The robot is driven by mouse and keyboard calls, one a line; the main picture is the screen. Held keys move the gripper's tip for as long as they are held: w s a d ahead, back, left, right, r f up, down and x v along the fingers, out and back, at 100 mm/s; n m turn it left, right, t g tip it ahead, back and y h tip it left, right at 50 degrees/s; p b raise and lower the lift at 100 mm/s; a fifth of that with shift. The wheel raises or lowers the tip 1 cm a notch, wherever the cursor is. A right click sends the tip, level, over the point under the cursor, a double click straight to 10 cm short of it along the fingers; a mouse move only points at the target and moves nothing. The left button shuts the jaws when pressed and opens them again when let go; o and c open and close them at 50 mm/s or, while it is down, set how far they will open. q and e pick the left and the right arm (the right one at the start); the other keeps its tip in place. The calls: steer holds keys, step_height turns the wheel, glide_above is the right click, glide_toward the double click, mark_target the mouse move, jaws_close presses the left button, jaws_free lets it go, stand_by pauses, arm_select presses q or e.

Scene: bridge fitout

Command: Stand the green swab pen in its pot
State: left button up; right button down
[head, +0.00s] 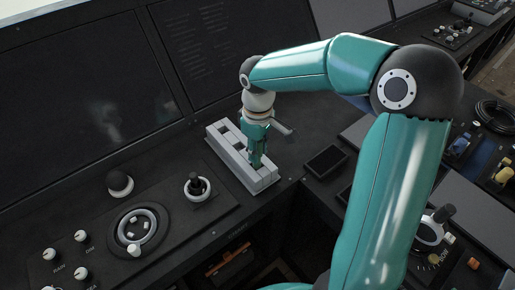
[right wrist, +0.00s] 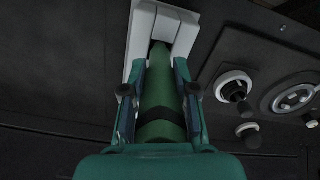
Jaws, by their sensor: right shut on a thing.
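My right gripper (head: 257,158) is shut on the green swab pen (right wrist: 162,115), which lies between its fingers in the right wrist view. In the head view the gripper points down over the near right part of a pale, compartmented holder (head: 228,153). The holder also shows in the right wrist view (right wrist: 143,30), where the pen's far end overlaps one of its slots. I cannot tell how deep the pen's tip is in that slot. In the head view the fingers mostly hide the pen. My left gripper is not in view.
Dark screens (head: 80,95) rise behind.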

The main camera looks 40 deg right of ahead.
steer(key=shift+f+b, duration=0.8)
steer(key=shift+f, duration=0.3)
steer(key=shift+f, duration=0.15)
steer(key=c, duration=0.8)
jaws_free()
step_height(320, 180, up, 12)
steer(key=shift+f, duration=0.1)
stand_by(0.7)
